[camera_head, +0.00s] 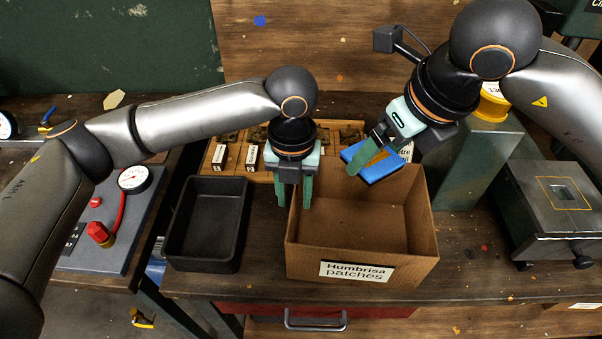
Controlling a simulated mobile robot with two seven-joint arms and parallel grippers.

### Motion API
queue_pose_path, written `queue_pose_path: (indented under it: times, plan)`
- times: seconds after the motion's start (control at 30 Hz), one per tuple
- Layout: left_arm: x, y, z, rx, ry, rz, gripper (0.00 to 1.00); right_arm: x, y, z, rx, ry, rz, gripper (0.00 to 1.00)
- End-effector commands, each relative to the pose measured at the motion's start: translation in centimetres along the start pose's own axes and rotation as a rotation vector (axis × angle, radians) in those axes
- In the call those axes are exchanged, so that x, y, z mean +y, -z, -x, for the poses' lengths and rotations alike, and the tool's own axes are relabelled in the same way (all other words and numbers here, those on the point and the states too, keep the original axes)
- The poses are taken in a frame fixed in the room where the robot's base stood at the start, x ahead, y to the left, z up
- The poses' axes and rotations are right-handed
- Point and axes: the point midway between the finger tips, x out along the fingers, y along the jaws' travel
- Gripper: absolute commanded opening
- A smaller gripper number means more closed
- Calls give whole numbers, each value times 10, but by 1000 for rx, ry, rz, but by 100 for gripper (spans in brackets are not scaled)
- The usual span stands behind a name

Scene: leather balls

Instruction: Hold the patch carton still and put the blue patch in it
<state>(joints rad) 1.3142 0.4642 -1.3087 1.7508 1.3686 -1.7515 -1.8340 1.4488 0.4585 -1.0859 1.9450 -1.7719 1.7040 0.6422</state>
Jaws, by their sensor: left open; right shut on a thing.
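The patch carton (360,270) is an open brown cardboard box labelled "Humbrisa patches", standing on the workbench near its front edge. Its inside looks empty where I can see it. My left gripper (294,198) points down at the carton's left wall, with its fingers open; whether they touch the wall I cannot tell. My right gripper (368,161) is shut on the blue patch (381,166), a flat blue piece, and holds it tilted over the carton's back part. The gripper hides part of the patch.
An empty black tray (207,263) stands left of the carton. A wooden rack (225,140) with labelled compartments is behind. A grey metal block (470,160) and a dark machine (555,205) stand to the right. A pressure gauge (134,179) with red hose lies at the left.

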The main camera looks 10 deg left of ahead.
Motion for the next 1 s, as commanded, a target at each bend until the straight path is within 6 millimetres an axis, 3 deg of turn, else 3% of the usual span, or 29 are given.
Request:
queue_pose_path:
  times: [0.1,0.3,0.73,1.0]
  plan:
    - [1,0,-23,3,-1,3,41,0,0,0,0,-1,0,31]
    - [0,0,-48,1,0,3,41,0,0,0,0,-1,0,31]
    - [0,0,-58,0,0,1,41,0,0,0,0,-1,0,31]
    - [0,0,-58,0,0,1,12,0,0,0,0,-1,0,31]
